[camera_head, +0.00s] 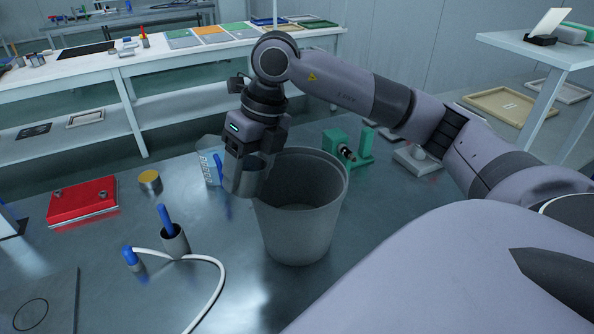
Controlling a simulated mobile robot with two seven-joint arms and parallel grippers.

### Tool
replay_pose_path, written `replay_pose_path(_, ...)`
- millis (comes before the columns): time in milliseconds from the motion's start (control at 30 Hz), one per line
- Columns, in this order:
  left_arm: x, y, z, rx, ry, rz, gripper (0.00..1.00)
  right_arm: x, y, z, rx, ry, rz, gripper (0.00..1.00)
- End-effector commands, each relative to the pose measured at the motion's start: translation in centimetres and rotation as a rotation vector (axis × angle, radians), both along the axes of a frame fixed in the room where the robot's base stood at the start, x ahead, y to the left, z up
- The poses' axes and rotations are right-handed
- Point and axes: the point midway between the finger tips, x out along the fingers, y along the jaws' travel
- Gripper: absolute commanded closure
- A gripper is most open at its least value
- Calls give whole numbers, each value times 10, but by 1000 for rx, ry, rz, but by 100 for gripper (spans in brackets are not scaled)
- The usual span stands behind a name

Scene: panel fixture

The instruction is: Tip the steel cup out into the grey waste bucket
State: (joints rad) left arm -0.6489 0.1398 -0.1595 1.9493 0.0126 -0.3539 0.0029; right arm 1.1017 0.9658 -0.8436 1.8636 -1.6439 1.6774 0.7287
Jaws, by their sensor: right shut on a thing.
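The grey waste bucket (301,225) stands upright on the steel table, its mouth open to the top. My right gripper (243,158) points down at the bucket's left rim and is shut on the steel cup (247,180). The cup looks about upright and overlaps the bucket's left rim in the picture. I cannot tell whether the cup touches the rim, and its contents do not show. The inside of the bucket that I can see looks empty. My left gripper is not in view.
On the table are a red box (82,201), a yellow-topped tin (150,181), a metal holder (175,242) with a blue-handled tool, and a blue plug (131,258) on a white cable (220,285). A green fixture (358,148) stands behind the bucket.

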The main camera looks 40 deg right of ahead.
Motion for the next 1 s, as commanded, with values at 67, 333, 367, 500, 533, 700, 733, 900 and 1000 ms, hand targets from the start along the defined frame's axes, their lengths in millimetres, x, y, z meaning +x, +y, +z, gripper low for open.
replay_pose_path(67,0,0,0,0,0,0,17,0,-5,1,39,0,-3,75)
replay_pose_path(333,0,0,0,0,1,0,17,-1,-19,-3,172,-8,-5,75)
replay_pose_path(367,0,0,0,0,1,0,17,-1,-20,-4,188,-8,-6,75)
replay_pose_path(500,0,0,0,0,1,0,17,-2,-27,-8,257,-13,-5,75)
replay_pose_path(533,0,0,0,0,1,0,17,-2,-28,-9,267,-13,-4,75)
replay_pose_path(700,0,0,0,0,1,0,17,-2,-29,-9,290,-16,-1,75)
replay_pose_path(733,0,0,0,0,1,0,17,-2,-30,-10,293,-16,-1,75)
replay_pose_path(900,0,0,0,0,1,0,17,-2,-32,-11,317,-18,-2,75)
replay_pose_path(1000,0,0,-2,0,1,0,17,-2,-33,-13,330,-20,-1,75)
